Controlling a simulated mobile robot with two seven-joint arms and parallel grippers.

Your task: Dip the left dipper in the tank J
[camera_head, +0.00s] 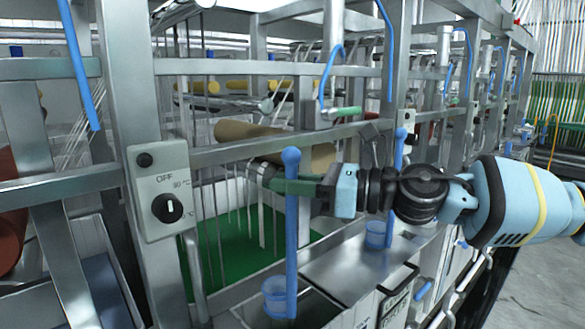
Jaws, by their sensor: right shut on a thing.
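The left dipper (291,235) is a blue upright rod with a rounded top and a translucent blue cup (275,296) at its foot. My right gripper (292,187) comes in from the right and is shut on the upper part of the rod. The cup is over a steel-edged opening at the bottom of the view; whether it touches anything there cannot be told. A tank with green liquid (232,257) lies behind and left of the dipper. No label names tank J legibly. My left gripper is out of view.
A second blue dipper (398,160) stands to the right, its cup (377,233) by a flat steel cover (345,266). A grey control box (163,192) with a black knob is on the left post. Steel rails and posts crowd the space around my right arm.

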